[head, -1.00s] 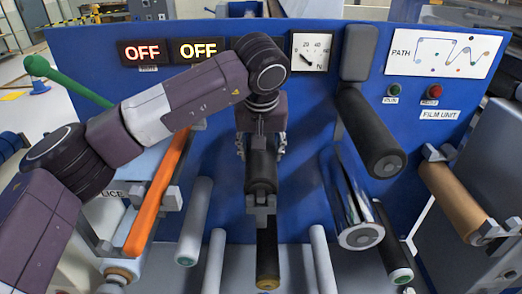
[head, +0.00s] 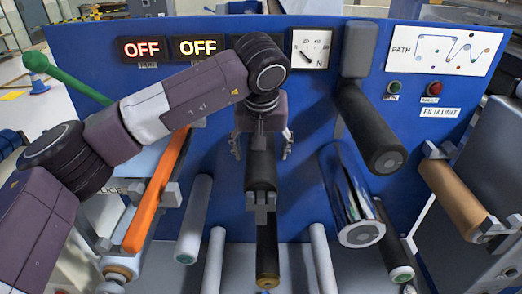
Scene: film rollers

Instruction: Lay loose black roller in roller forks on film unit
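The loose black roller (head: 260,172) lies at the middle of the blue film unit (head: 300,95), pointing toward me. Its near end is at a grey roller fork (head: 261,201); whether it is fully seated I cannot tell. The far end and any far fork are hidden by my gripper and wrist. My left gripper (head: 262,146) is over the far part of the roller. Its fingers are spread, one on each side, with gaps to the roller. My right gripper is not in view.
A black roller with a brass-coloured end (head: 267,250) is below the fork. Pale rollers (head: 194,225) stand lower left. A large black roller (head: 370,130) and a chrome roller (head: 350,200) are close on the right. An orange bar (head: 157,190) lies under my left arm.

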